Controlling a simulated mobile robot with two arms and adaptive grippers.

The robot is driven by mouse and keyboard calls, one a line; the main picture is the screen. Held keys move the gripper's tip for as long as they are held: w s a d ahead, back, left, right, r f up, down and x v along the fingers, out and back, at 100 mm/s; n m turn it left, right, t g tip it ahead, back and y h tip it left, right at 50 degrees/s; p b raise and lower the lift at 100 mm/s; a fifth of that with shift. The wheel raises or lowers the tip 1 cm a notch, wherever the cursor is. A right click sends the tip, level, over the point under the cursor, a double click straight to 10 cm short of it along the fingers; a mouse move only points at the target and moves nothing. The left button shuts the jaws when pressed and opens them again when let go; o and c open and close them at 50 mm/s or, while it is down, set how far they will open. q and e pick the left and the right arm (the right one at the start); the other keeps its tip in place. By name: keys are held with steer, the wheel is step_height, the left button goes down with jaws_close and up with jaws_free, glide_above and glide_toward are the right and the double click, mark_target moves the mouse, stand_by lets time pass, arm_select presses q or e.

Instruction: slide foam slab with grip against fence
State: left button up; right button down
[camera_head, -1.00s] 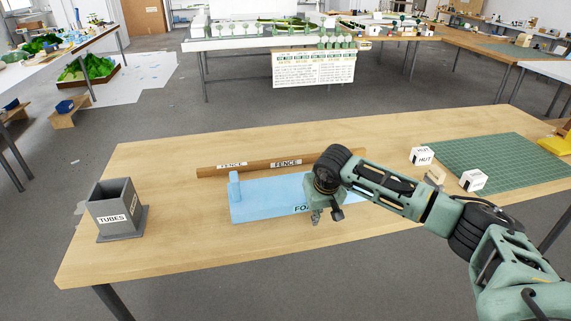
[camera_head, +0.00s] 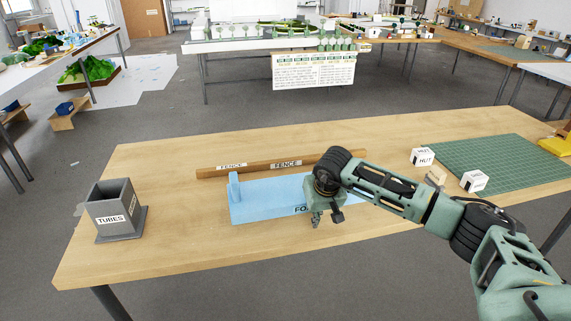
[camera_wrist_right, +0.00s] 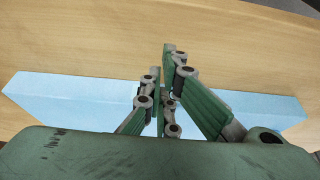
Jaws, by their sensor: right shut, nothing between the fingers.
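The light blue foam slab (camera_head: 270,200) lies flat on the wooden table, its lettering partly hidden by my right gripper. Its upright blue grip (camera_head: 234,186) stands at its left end. The brown fence (camera_head: 255,167), a long bar labelled FENCE, lies just behind the slab; a narrow strip of table seems to show between them on the left. My right gripper (camera_head: 315,219) points down at the slab's front edge, right of its middle, away from the grip; it is shut and empty. In the right wrist view its fingers (camera_wrist_right: 163,90) show over the slab (camera_wrist_right: 65,95). My left gripper is not in view.
A grey tubes holder (camera_head: 112,210) stands at the table's left. Two white hut blocks (camera_head: 422,157) and a small wooden piece (camera_head: 436,175) are at the right, by a green mat (camera_head: 500,160). The front left of the table is clear.

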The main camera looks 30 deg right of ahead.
steer(key=shift+w, duration=0.15)
steer(key=shift+w+d+b, duration=0.3)
steer(key=shift+w+b, duration=0.4)
steer(key=shift+w, duration=0.4)
steer(key=shift+w+d+b, duration=0.25)
steer(key=shift+w+b, duration=0.4)
steer(key=shift+w, duration=0.45)
steer(key=shift+w+d+b, duration=0.3)
steer(key=shift+w+b, duration=0.4)
steer(key=shift+w, duration=0.4)
steer(key=shift+w+d+b, duration=0.15)
steer(key=shift+w+b, duration=0.2)
steer(key=shift+w, duration=0.2)
steer(key=shift+w+d+f+b, duration=0.1)
steer(key=shift+w+d+b, duration=0.1)
steer(key=shift+w+b, duration=0.45)
steer(key=shift+s+a+p, duration=0.1)
steer(key=shift+s+p, duration=0.25)
steer(key=shift+p, duration=0.25)
steer(key=shift+s+a+r, duration=0.1)
steer(key=shift+s+r, duration=0.1)
steer(key=shift+s, duration=0.25)
steer(key=shift+s+a+f+p, duration=0.1)
steer(key=shift+s+a+p, duration=0.1)
steer(key=shift+s+p, duration=0.4)
